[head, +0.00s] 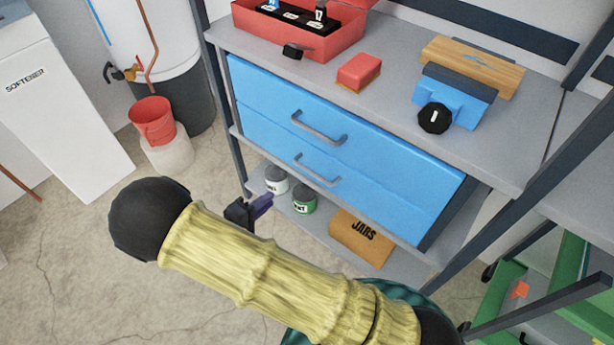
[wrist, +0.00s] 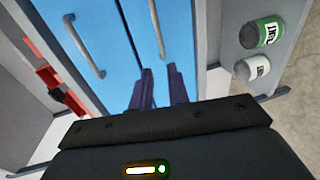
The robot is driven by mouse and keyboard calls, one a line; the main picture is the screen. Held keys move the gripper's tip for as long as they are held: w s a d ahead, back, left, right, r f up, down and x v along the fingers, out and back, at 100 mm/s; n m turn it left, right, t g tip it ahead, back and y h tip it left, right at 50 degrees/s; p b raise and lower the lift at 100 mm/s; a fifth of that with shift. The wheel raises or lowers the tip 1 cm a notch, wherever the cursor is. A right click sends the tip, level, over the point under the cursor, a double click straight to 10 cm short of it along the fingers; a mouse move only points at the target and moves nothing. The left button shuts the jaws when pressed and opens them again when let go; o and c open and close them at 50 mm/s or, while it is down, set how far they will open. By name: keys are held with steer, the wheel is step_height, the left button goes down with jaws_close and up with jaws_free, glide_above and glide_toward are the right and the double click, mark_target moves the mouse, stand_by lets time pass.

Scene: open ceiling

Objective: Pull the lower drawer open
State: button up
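The lower drawer (head: 355,197) is the lower blue front under the grey bench top, and it looks flush with the upper drawer (head: 380,143). Its grey bar handle (head: 318,172) also shows in the wrist view (wrist: 157,28). My gripper (head: 268,198) is in front of and below that handle, left of it in the head view. In the wrist view its two purple fingers (wrist: 159,67) are apart with nothing between them. The handle's near end appears just past the fingertips, roughly in line with the gap. I see no contact. My arm hides part of the floor and lower shelf.
The upper drawer's handle (head: 318,130) runs parallel above. Paint cans (head: 303,201) and a JARS box (head: 362,238) stand on the shelf below. A red toolbox (head: 290,35) and a red block (head: 358,71) are on top.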

mark_target(307, 169)
steer(key=shift+w+d, duration=0.1)
steer(key=b+x, duration=0.2)
steer(key=x, duration=1.5)
steer(key=shift+w+r, duration=0.1)
steer(key=shift+w, duration=0.05)
jaws_close()
